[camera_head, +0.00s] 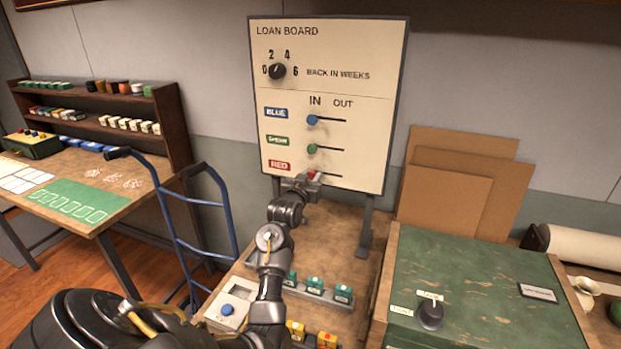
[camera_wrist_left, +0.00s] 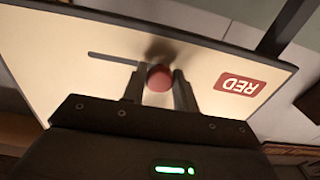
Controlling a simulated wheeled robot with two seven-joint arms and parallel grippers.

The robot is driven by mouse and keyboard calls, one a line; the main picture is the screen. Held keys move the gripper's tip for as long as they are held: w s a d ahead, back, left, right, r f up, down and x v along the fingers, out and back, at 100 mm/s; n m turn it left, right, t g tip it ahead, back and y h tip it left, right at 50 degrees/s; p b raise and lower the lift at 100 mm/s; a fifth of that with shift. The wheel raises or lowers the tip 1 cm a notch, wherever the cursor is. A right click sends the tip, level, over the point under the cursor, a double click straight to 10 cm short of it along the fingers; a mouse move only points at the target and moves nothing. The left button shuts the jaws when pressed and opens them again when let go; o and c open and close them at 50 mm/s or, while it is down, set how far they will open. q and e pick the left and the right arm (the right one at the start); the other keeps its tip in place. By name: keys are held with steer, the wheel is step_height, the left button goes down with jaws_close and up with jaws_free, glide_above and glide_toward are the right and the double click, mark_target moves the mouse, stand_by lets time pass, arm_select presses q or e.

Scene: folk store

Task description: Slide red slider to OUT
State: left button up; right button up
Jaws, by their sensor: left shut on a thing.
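The loan board (camera_head: 328,60) stands upright with three sliders under the words IN and OUT. The red slider (camera_head: 314,175) is at the IN end of its slot, in the bottom row beside the RED label (camera_head: 279,166). My left gripper (camera_head: 308,181) is at the red slider and hides part of it. In the left wrist view the red knob (camera_wrist_left: 159,78) sits between the two fingers of my left gripper (camera_wrist_left: 159,88), which are shut on it. The empty slot (camera_wrist_left: 113,59) runs off to the left there, away from the RED label (camera_wrist_left: 240,84).
The blue slider (camera_head: 312,120) and green slider (camera_head: 312,149) sit at IN above. A green cabinet (camera_head: 480,285) stands at the right. Small boxes (camera_head: 314,284) stand on the bench below my arm. A blue hand truck (camera_head: 178,226) is at the left.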

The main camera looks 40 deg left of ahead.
arm_select(q)
steer(key=shift+d, duration=0.1)
steer(key=shift+w+d+p, duration=0.2)
steer(key=shift+w+d, duration=0.25)
steer(key=shift+d, duration=0.75)
steer(key=shift+w+d+p, duration=0.25)
steer(key=shift+w+d, duration=0.15)
steer(key=shift+d, duration=0.85)
steer(key=shift+w+d+p, duration=0.2)
steer(key=shift+w+d, duration=0.25)
steer(key=shift+d, duration=0.75)
steer(key=o, duration=0.9)
steer(key=shift+s, duration=0.1)
steer(key=shift+s+d+r+p, duration=0.15)
steer(key=shift+s+p, duration=0.35)
steer(key=shift+p, duration=0.1)
steer(key=p, duration=0.5)
glide_toward(339, 176)
steer(key=shift+s, duration=1.3)
steer(key=shift+d, duration=0.4)
